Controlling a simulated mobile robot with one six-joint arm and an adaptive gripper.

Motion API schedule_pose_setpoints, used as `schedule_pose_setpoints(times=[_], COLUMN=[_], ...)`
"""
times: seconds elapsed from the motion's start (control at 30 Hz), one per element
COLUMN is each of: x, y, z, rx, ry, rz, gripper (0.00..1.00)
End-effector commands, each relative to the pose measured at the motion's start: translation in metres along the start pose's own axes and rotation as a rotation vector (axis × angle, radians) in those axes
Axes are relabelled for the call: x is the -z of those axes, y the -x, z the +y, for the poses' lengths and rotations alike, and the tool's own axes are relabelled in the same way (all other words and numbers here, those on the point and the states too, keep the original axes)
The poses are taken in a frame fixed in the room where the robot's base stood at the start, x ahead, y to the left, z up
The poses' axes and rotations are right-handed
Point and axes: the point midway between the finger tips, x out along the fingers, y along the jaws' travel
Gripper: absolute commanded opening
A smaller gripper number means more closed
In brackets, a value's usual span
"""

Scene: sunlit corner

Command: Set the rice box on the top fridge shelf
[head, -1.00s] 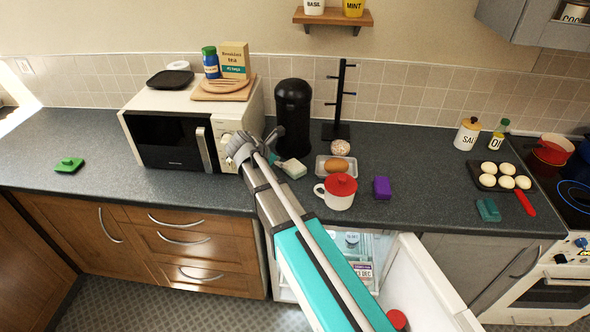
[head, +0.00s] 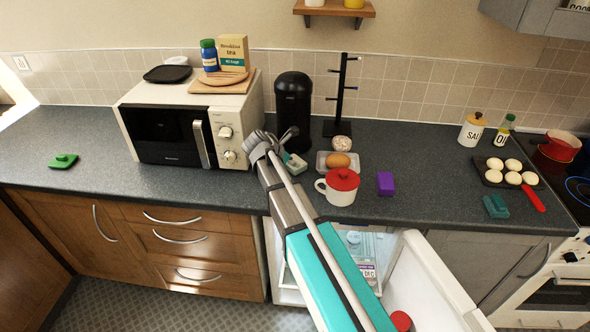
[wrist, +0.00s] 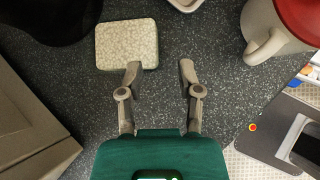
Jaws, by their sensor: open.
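A small box with a pale speckled top, which I take as the rice box (head: 297,167), lies on the dark worktop beside the black bin. In the wrist view the box (wrist: 127,43) is just beyond the left fingertip, not between the fingers. My gripper (wrist: 160,68) is open and empty, low over the worktop. In the head view my gripper (head: 280,157) is close to the left of the box and partly hides it. The fridge (head: 357,246) stands open under the worktop. My arm covers much of its inside, so its top shelf is only partly visible.
A red-lidded mug (head: 341,188) and a tray with an egg (head: 338,161) stand right of the box. The black bin (head: 293,110) is close behind it, the microwave (head: 185,130) to the left. The open fridge door (head: 430,285) juts forward.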

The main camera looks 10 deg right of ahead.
Motion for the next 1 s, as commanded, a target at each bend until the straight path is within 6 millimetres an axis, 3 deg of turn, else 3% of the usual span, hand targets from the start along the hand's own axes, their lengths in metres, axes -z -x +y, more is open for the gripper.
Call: schedule_pose_setpoints(times=[0.13,0.67,1.0], x=[0.001,0.000,0.000], y=[-0.009,-0.014,-0.045], z=[0.000,0.000,0.001], rx=[0.000,-0.001,0.000], ry=[0.000,-0.001,-0.001], rz=[0.000,0.000,0.001], gripper=[0.46,0.46,0.46])
